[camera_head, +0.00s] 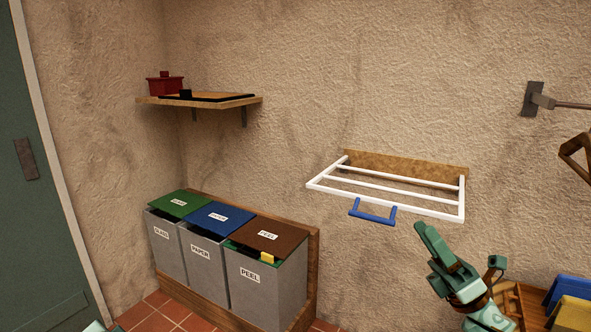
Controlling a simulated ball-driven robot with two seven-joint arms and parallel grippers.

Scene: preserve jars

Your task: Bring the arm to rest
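My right gripper (427,233) is a green-teal hand on an arm that comes in from the bottom right. Its fingers point up and left, below the white wall rack and in front of the plaster wall. I see nothing held in it, but this angle does not show whether the fingers are apart. Small teal parts of my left arm (95,326) show at the bottom left edge, and the rest of that arm is cut off.
A white wall rack (386,183) with a blue handle (372,212) juts out above my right gripper. Lidded bins (265,285) stand at the wall. A shelf (200,101) holds a red pot (164,86). A wooden crate (507,300) and blue cloth-like items (568,290) lie bottom right.

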